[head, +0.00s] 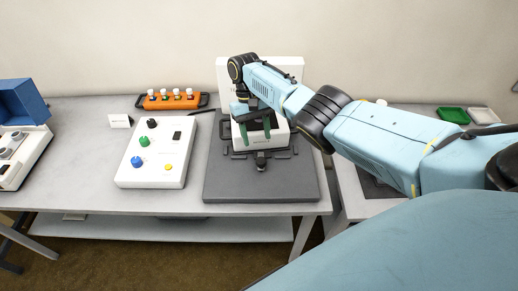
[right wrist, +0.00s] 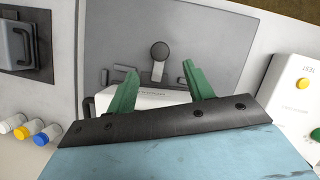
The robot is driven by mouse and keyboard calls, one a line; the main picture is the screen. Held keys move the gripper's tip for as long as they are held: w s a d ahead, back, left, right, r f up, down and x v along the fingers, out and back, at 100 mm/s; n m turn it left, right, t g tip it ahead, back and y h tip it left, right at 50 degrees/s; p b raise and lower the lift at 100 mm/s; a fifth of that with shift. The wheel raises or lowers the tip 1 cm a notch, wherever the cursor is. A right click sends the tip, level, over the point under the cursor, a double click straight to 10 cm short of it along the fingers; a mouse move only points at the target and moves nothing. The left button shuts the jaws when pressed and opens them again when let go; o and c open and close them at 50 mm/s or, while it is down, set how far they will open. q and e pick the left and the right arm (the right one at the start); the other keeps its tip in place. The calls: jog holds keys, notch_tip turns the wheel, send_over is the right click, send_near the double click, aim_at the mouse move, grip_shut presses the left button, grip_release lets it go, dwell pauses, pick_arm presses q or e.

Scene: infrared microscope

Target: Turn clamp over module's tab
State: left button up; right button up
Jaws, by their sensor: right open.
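The dark clamp (head: 261,161), with a round knob (right wrist: 159,49), stands on the plate just in front of the module. A light grey strip lies below the knob in the right wrist view; I cannot tell whether it is the module's tab. My right gripper (head: 256,134) has green fingers, open and empty, above the module. In the right wrist view its fingertips (right wrist: 160,65) are spread on either side of the clamp. My left gripper is not in view.
Low dark brackets (right wrist: 124,74) flank the clamp. A white control box (head: 155,158) with coloured knobs stands left of the plate. An orange rack (head: 172,103) of white-capped vials is behind it. Capped bottles (right wrist: 40,134) show in the right wrist view. The plate's front is clear.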

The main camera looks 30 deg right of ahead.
jog(key=v, duration=0.5)
jog(key=shift+w+r+b, duration=0.1)
jog(key=shift+r+b, duration=0.15)
jog(key=shift+b, duration=0.05)
